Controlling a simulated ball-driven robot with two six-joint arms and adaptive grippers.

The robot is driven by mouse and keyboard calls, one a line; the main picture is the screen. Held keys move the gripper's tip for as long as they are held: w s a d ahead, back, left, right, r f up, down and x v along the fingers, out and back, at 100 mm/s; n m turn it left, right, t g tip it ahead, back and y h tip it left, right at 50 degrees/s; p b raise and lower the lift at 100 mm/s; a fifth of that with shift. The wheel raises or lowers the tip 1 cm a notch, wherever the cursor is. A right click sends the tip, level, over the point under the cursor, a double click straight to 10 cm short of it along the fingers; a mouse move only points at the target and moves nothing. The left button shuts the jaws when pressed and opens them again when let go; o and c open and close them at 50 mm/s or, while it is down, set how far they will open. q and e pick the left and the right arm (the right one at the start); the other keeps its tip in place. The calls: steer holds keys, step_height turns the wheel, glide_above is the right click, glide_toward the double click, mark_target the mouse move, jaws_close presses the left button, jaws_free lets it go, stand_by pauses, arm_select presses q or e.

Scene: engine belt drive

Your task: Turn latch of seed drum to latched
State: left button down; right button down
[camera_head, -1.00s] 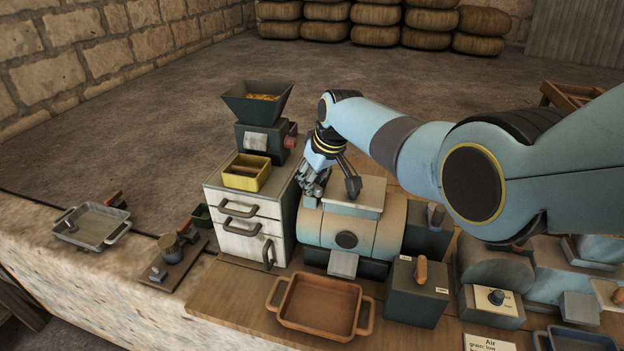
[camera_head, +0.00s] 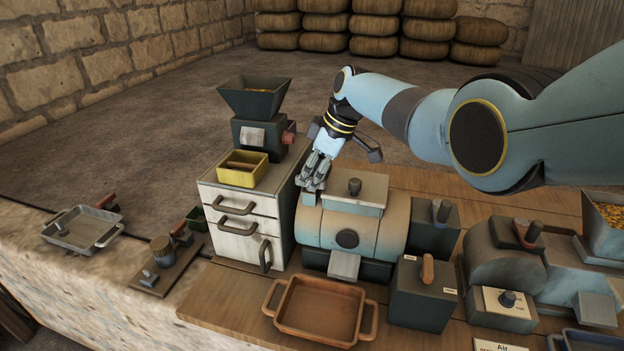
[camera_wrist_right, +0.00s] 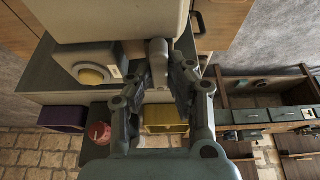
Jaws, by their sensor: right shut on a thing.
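The seed drum appears to be the rounded grey-and-tan machine (camera_head: 382,238) at the middle of the bench, with a flat lid and dark knob on top. My right gripper (camera_head: 312,182) is at the drum's upper left end, reaching down from behind. In the right wrist view its fingers (camera_wrist_right: 167,78) are closed around a pale grey rounded handle (camera_wrist_right: 158,50), which looks like the latch. The handle is hidden by the fingers in the head view, so its exact setting cannot be read. My left gripper is not in view.
A white drawer cabinet (camera_head: 236,235) stands close left of the gripper, with a yellow box (camera_head: 243,170) and a dark hopper mill (camera_head: 255,100) on it. An orange tray (camera_head: 318,310) lies in front of the drum. A dark lever box (camera_head: 422,297) stands front right.

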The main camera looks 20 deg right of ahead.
stand_by(0.4)
steer(key=c, duration=1.3)
jaws_free()
steer(key=shift+o, duration=0.2)
steer(key=v, duration=1.2)
steer(key=shift+w, duration=0.1)
